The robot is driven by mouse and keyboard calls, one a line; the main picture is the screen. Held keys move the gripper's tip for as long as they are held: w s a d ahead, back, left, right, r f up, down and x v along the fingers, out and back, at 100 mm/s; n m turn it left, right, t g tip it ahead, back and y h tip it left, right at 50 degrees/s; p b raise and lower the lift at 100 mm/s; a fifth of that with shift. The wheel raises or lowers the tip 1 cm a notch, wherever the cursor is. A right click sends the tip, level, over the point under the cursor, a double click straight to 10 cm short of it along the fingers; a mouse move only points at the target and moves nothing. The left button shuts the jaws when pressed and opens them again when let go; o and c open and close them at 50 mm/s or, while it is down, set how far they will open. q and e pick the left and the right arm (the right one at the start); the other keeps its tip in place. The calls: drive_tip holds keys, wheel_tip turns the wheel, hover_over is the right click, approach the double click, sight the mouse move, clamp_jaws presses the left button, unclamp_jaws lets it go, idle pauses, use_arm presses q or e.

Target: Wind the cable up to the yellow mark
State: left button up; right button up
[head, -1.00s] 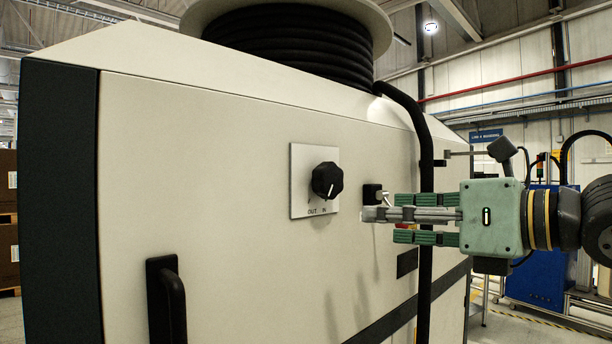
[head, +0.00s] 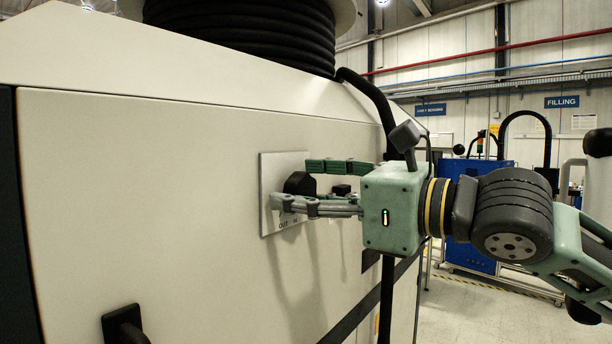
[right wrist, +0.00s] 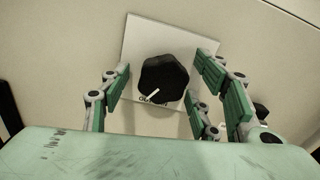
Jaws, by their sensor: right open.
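The black knob (head: 299,184) sits on a pale square plate (head: 268,165) marked OUT and IN on the cabinet front. My right gripper (head: 294,186) is open, with its fingers reaching around the knob. In the right wrist view the knob (right wrist: 163,78) lies between the open fingers, with gaps on both sides. Its white line points down and left there. The black cable (head: 372,98) comes off the wound reel (head: 240,30) on top and hangs down behind my right gripper. I cannot make out a yellow mark on it. My left gripper is out of view.
The cream cabinet (head: 150,200) fills the left and middle. A black handle (head: 125,325) sticks out at the lower left. A small black fitting (head: 342,189) is just right of the knob. Blue equipment (head: 478,180) stands in the background right.

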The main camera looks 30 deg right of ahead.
drive_tip(key=shift+s, duration=0.1)
drive_tip(key=c, duration=1.1)
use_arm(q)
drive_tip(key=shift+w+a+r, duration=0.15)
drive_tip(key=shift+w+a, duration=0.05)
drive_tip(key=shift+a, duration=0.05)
